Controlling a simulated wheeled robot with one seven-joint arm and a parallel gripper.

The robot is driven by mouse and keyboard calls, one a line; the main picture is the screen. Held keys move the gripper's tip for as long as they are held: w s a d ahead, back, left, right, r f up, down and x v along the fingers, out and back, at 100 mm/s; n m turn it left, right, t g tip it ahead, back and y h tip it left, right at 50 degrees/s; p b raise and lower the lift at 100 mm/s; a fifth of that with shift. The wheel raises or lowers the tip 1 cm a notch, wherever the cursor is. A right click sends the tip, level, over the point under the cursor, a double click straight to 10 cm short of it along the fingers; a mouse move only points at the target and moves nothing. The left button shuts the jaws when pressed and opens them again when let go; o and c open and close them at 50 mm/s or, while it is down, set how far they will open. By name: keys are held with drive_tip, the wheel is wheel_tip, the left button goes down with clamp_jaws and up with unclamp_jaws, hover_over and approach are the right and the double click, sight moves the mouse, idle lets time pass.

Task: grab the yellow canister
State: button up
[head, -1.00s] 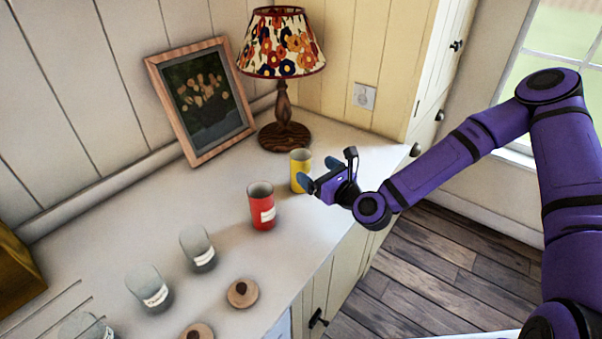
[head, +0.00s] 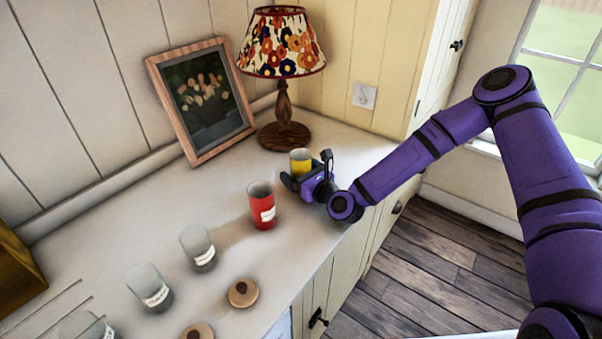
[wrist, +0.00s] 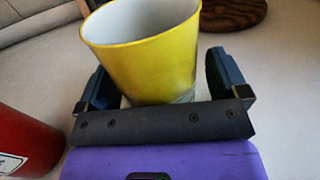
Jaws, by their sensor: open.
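The yellow canister (head: 300,160) stands upright on the counter, just behind the red canister and in front of the lamp. It also shows large in the wrist view (wrist: 150,60), open at the top and hollow. My gripper (head: 302,178) is low at the canister, coming from the front right. In the wrist view my gripper (wrist: 158,88) is open, with one dark finger on each side of the canister's lower part. A small gap shows at the right finger; contact at the left is hard to tell. The canister's lower front is partly hidden in the head view.
A red canister (head: 262,206) stands close by on the near left, and it also shows at the wrist view's left edge (wrist: 25,140). A lamp (head: 284,130) and a framed picture (head: 202,100) are behind. Glass jars (head: 198,248) and round wooden lids (head: 243,292) stand nearer left.

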drive_tip(key=shift+c, duration=0.2)
drive_tip(key=c, duration=1.1)
drive_tip(key=shift+o, duration=0.2)
drive_tip(key=shift+w+r, duration=0.1)
